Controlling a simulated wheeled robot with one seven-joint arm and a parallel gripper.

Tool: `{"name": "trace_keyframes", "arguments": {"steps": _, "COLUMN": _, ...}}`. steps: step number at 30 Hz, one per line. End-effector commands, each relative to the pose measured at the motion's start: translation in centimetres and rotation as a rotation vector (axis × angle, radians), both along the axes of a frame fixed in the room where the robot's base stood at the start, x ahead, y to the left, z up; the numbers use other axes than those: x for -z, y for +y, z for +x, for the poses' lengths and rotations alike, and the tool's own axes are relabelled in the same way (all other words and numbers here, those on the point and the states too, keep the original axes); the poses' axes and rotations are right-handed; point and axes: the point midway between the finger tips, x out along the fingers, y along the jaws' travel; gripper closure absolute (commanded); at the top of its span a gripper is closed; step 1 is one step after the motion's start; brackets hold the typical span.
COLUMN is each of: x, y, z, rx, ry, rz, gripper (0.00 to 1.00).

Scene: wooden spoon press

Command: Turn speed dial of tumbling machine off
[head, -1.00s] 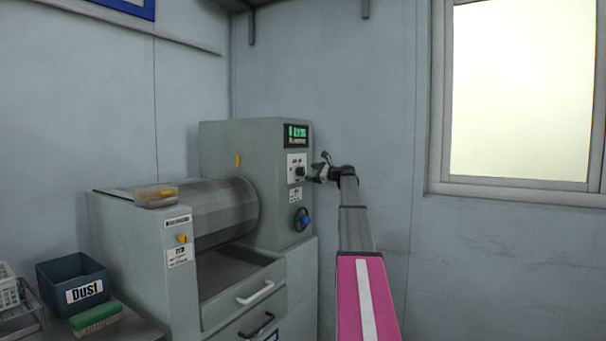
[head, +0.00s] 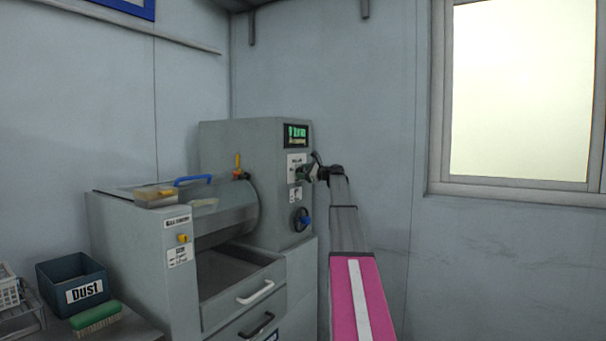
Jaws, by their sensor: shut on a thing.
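The tumbling machine (head: 221,143) is a grey cabinet with a horizontal drum (head: 240,213) on its left side. Its speed dial is on the white panel (head: 296,159) below a lit green display (head: 297,134); my gripper largely hides it. My gripper (head: 306,173) reaches in from the right, is at the panel and is shut on the dial. The dial's marks and pointer are too small to read. The drum shows a clear part with a blue handle (head: 193,180) and an orange fitting near the cabinet.
A blue handwheel (head: 302,219) sits just below the gripper. A drawer with a white handle (head: 255,292) is under the drum. A Dust bin (head: 74,282) and a green brush (head: 96,319) lie at lower left. The wall right of my arm is bare below the window.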

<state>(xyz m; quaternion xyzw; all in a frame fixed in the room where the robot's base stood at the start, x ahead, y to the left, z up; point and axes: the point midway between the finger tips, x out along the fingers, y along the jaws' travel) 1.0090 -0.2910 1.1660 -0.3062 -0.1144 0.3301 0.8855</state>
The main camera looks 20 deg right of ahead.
Motion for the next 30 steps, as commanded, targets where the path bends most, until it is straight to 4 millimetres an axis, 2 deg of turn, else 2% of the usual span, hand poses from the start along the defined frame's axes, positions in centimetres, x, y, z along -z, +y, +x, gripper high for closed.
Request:
{"name": "trace_keyframes", "arguments": {"steps": 11, "x": 0.02, "y": 0.03, "z": -0.06, "rx": -0.003, "ry": -0.091, "rz": -0.120, "gripper": 0.73}}
{"name": "trace_keyframes", "arguments": {"steps": 30, "x": 0.01, "y": 0.09, "z": -0.14, "rx": -0.002, "ry": -0.455, "rz": -0.587, "gripper": 0.73}}
